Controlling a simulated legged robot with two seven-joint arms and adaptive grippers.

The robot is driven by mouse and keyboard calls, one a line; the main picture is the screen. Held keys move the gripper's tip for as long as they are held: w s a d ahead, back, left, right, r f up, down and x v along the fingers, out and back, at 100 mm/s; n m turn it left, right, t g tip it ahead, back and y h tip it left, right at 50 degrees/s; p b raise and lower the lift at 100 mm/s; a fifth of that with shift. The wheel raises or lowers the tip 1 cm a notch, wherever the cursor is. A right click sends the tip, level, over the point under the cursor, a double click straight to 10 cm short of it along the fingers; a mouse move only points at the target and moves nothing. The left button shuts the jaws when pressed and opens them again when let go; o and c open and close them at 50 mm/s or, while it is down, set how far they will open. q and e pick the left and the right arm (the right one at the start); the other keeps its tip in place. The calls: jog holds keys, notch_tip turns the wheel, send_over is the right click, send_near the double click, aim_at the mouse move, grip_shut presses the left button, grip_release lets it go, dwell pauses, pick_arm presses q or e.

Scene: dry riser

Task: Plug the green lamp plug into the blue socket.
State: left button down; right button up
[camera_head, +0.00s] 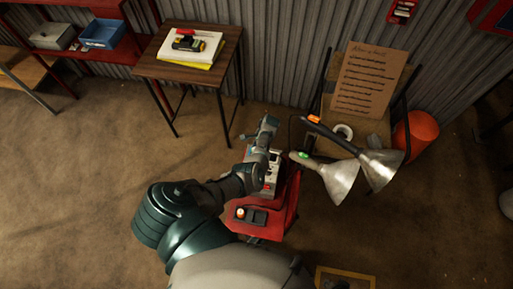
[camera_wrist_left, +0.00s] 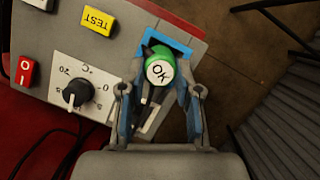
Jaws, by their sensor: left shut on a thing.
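My left gripper (camera_wrist_left: 160,85) is shut on the green plug (camera_wrist_left: 159,55), whose round face reads OK. The left gripper also shows in the head view (camera_head: 264,148), over the grey control panel. In the left wrist view, the blue-framed socket (camera_wrist_left: 150,37) is behind the plug, which overlaps its frame. The plug and fingers hide much of the socket, and I cannot tell whether the plug is in it. A lamp with a green marking (camera_head: 303,155) and metal shade lies right of the panel. My right gripper is not in view.
The grey panel (camera_wrist_left: 50,45) carries a yellow TEST button (camera_wrist_left: 98,21), a dial (camera_wrist_left: 76,93) and a red switch (camera_wrist_left: 25,73). It rests on a red stand (camera_head: 285,210). A lamp with an orange marking (camera_head: 314,118) and an orange bucket (camera_head: 415,135) are at right.

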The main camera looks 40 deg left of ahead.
pick_arm(q)
jog(key=shift+f+b, duration=0.4)
jog(key=shift+f, duration=0.3)
jog(key=c, duration=0.7)
grip_release()
jog(key=v, duration=1.2)
jog(key=shift+f, duration=0.15)
